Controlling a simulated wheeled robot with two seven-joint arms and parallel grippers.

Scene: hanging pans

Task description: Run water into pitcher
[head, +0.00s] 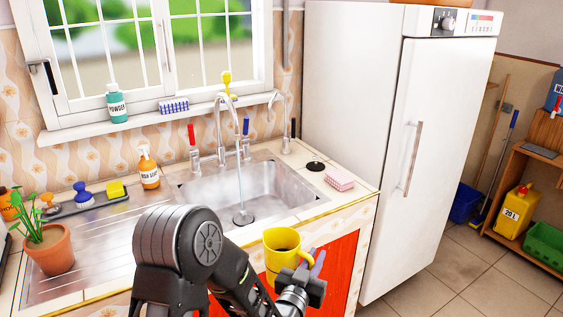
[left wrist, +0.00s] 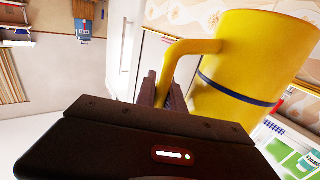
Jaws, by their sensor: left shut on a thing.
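A yellow pitcher (head: 283,252) with a handle is held upright in front of the sink's right front edge, apart from the water stream. My left gripper (head: 312,264) is shut on its handle. In the left wrist view the pitcher (left wrist: 245,70) fills the upper right, with a dark band, and the gripper fingers (left wrist: 162,92) are at its handle. The faucet (head: 220,122) has a red lever and a blue lever. A thin water stream (head: 239,185) falls from its spout into the sink basin (head: 205,196). My right gripper is not in view.
A pink sponge (head: 340,180) lies right of the basin. A soap bottle (head: 149,169), a yellow sponge (head: 117,189) and a potted plant (head: 50,247) stand left. A second, thin tap (head: 283,125) rises behind. A white fridge (head: 405,140) stands to the right.

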